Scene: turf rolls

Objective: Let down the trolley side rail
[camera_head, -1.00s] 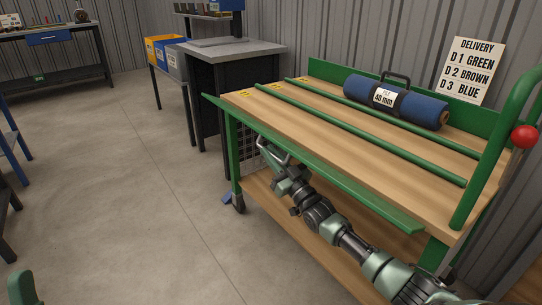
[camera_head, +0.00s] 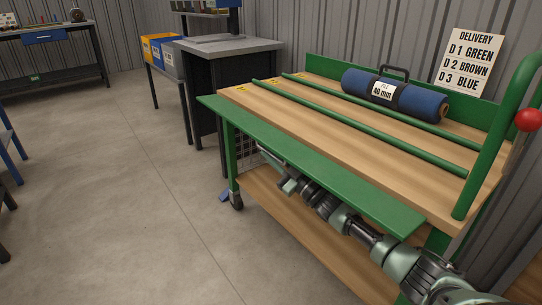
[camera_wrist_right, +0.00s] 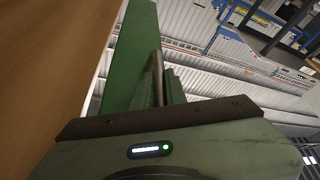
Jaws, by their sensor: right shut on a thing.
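The trolley side rail (camera_head: 310,165) is a long flat green panel along the near edge of the trolley's wooden deck (camera_head: 330,140). It leans outward, with its broad upper face showing. My right gripper (camera_head: 272,166) is at its outer side, below the rail's edge, towards the far left end. It is shut on the rail's handle, a bent metal bar (camera_wrist_right: 158,75) seen in the right wrist view beside the green panel (camera_wrist_right: 130,50). The rail hides part of the handle and fingers in the head view. My left gripper is not in view.
A blue turf roll (camera_head: 395,95) lies at the deck's back, behind two green bars (camera_head: 355,125). A green post with a red knob (camera_head: 528,119) stands at the right. A dark cabinet (camera_head: 208,95) is close behind the trolley's left end.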

